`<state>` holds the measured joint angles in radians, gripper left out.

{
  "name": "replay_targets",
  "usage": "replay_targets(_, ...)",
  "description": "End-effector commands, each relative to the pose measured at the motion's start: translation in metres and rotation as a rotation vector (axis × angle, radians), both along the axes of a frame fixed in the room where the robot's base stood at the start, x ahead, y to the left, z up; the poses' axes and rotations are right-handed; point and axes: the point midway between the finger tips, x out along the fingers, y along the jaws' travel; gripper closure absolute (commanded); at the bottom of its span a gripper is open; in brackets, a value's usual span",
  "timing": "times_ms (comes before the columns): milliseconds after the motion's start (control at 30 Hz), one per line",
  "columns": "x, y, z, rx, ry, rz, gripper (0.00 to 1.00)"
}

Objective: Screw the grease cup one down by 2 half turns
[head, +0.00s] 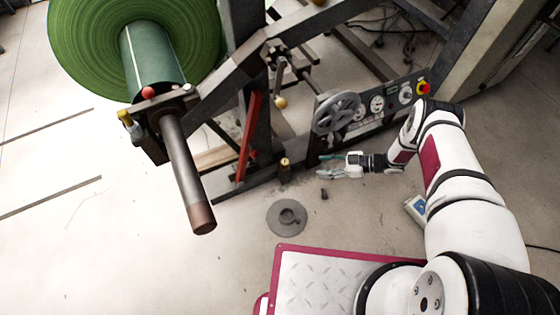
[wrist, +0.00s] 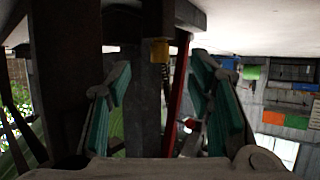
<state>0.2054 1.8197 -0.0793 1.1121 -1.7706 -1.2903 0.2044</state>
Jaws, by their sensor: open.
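A grease cup with a brass-coloured cap (head: 285,162) stands upright on a dark body low by the machine's foot, in the middle of the head view. Another cup-like fitting with a yellow cap (head: 126,117) sits by the roll shaft at the upper left; no label shows which is number one. My gripper (head: 324,166) is open and empty, to the right of the low cup and apart from it, fingers pointing at it. In the wrist view, the brass-coloured cap (wrist: 160,51) shows ahead, above and between the open teal-padded fingers (wrist: 163,100).
A spoked handwheel (head: 337,111) and control panel (head: 377,104) stand above and behind my gripper. A red lever (head: 249,135) stands left of the low cup. A grey disc (head: 272,218) and small dark piece (head: 324,193) lie on the floor. The shaft (head: 184,170) juts out left.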

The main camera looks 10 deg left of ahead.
Motion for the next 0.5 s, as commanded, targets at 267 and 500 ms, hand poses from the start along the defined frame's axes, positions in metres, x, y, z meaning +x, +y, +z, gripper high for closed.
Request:
replay_targets(267,0.002,0.053,-0.001,0.001,0.001,0.002,0.52)
replay_targets(500,0.004,0.101,-0.001,0.001,-0.001,0.001,0.52)
